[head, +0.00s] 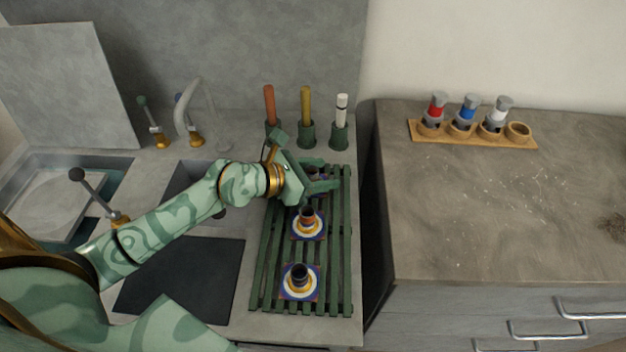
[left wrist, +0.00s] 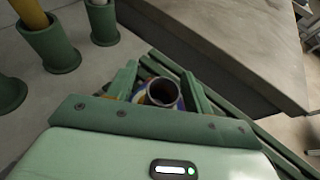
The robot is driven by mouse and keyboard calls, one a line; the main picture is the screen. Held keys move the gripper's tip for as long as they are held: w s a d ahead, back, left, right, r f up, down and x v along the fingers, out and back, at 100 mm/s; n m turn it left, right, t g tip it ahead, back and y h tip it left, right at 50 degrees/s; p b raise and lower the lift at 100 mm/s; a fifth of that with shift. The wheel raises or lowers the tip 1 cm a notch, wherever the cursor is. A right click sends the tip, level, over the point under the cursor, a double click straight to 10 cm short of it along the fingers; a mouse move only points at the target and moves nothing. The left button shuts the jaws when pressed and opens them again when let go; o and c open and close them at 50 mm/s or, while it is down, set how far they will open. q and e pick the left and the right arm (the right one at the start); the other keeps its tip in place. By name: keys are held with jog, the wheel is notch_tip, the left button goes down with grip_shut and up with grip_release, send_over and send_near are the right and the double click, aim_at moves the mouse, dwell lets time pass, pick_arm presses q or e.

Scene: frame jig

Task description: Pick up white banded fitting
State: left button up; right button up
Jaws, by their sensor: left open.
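The white banded fitting (head: 499,112) appears to be the grey one with a white band, upright in the wooden holder (head: 473,136) on the right-hand counter. My left gripper (head: 322,177) is far to its left, over the back of the green slatted rack (head: 346,250). The left gripper is open. In the left wrist view a small round cup (left wrist: 162,91) with a dark inside shows between the open fingers; whether they touch it I cannot tell. The white banded fitting is not seen in that view. My right gripper is not in view.
Red-banded (head: 436,108) and blue-banded (head: 467,110) fittings stand beside it; the holder's right socket (head: 518,131) is empty. Two cups (head: 307,216) (head: 299,273) stand on patterned coasters on the rack. Orange, yellow and white rods (head: 342,108) stand in green holders behind. The right counter is mostly clear.

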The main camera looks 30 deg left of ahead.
pick_arm(q)
jog(key=shift+r, duration=0.1)
grip_shut()
